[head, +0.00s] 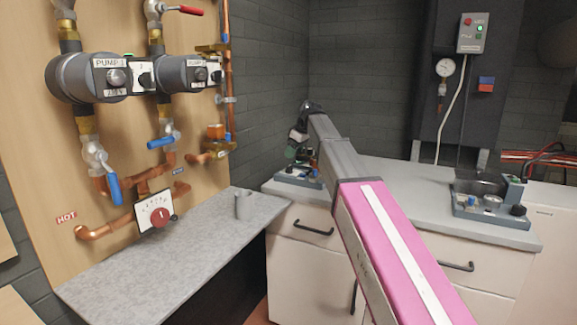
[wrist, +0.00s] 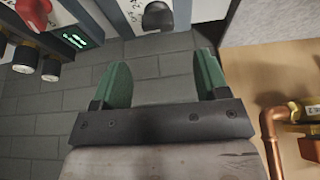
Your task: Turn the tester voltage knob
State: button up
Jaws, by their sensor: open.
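A tester unit (head: 298,178) with a blue-grey base sits at the back left of the white counter, partly hidden by my arm. In the wrist view, a red knob (wrist: 35,9) on a white dial face is cut off at the upper left, beside a green lit display (wrist: 78,41). A black knob (wrist: 157,17) on a pale panel shows at top centre. I cannot read which is the voltage knob. My gripper (wrist: 162,78) is open and empty, its green fingers apart and touching neither knob. In the head view, it hangs near the tester (head: 294,150).
To the left, a wooden panel carries pumps (head: 88,76), copper pipes (head: 104,229) and blue-handled valves above a grey shelf (head: 180,245). A grey brick wall (head: 355,80) is behind; mid-counter is clear.

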aim_at(289, 169)
jog(key=x, duration=0.7)
jog(key=shift+r, duration=0.1)
jog(key=shift+c, duration=0.3)
jog(key=c, duration=0.9)
